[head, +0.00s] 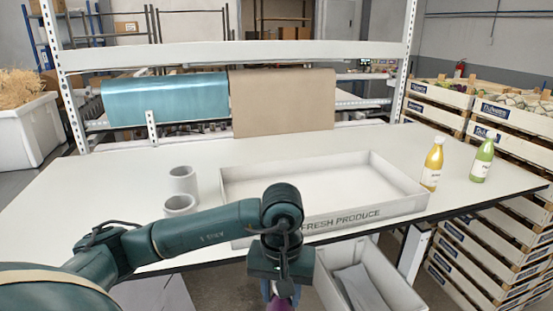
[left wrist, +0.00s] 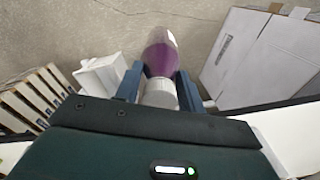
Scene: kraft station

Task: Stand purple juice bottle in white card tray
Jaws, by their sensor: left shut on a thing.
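The purple juice bottle (left wrist: 160,58) is between the fingers of my left gripper (left wrist: 157,84), which is shut on it near its white cap. In the head view only a small purple part of the bottle (head: 280,304) shows at the bottom edge, below my left gripper (head: 280,287), in front of the table's front edge. The white card tray (head: 366,216), marked FRESH PRODUCE, lies on the table beyond the gripper. Its inside looks empty; my arm hides part of its front wall. My right gripper is not in view.
A yellow bottle (head: 432,165) and a green bottle (head: 481,160) stand right of the tray. Two grey-white cups (head: 183,180) stand left of it. An open white bin (head: 335,285) is below the table front. Paper rolls (head: 283,100) hang behind. The table's left part is clear.

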